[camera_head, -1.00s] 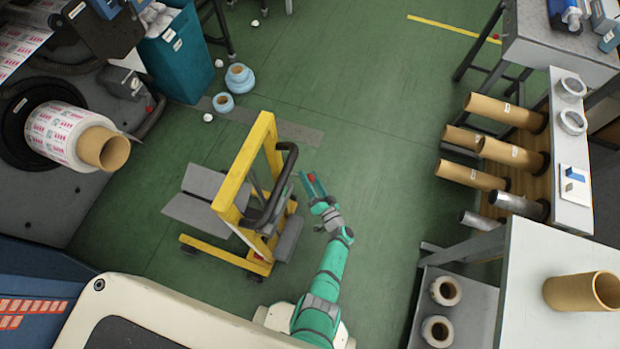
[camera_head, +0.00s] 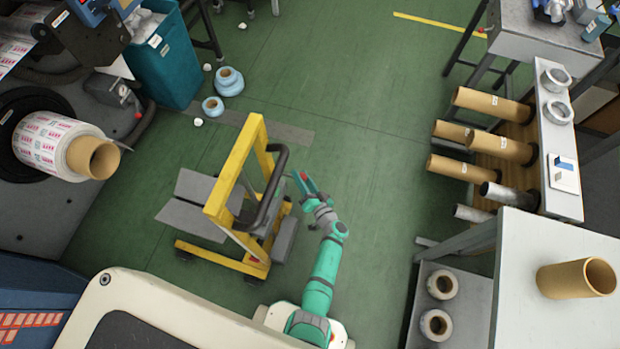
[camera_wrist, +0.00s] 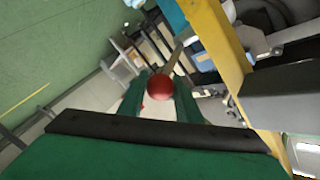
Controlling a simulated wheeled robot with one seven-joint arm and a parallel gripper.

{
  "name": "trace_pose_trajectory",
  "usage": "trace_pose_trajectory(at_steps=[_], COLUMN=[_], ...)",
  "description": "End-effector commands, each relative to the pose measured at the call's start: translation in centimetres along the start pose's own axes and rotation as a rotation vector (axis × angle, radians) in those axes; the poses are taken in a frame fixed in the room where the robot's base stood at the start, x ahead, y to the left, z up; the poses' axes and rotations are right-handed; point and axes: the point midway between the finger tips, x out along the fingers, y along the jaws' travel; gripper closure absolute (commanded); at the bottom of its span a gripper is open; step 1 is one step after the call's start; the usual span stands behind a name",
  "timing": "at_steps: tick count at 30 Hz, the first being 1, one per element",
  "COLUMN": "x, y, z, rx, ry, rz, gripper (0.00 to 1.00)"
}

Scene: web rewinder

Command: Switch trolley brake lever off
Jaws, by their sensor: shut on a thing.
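The yellow trolley (camera_head: 236,163) stands on the green floor in the head view, with a dark curved handle (camera_head: 268,190) on its right side. My gripper (camera_head: 307,183) is just right of this handle. In the wrist view, the brake lever's red knob (camera_wrist: 159,87) sits between the fingers of my gripper (camera_wrist: 160,98), which are shut on it. A thin rod runs up and right from the knob. The trolley's yellow post (camera_wrist: 224,50) passes close on the right. In the head view the lever is mostly hidden by the gripper.
Open green floor (camera_head: 370,160) lies right of the trolley. A rack with cardboard tubes (camera_head: 494,103) and a white table (camera_head: 560,245) stand at the right. A machine with a printed roll (camera_head: 50,145) and a teal bin (camera_head: 165,60) are at the left.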

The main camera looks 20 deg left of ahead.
Motion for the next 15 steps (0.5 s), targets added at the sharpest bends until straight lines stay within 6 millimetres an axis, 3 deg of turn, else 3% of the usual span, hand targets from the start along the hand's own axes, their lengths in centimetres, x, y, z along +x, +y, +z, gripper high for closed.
trace_pose_trajectory(at_steps=[1, 6, 15], x=[0.4, 0.7, 0.7], y=[-1.1, -2.3, -2.5], z=[-0.2, -0.9, -1.0], rx=[-0.007, -0.004, -0.002], ry=[-0.005, -0.005, -0.003], rz=[-0.013, -0.013, -0.013], gripper=[1.0, 1.0, 1.0])
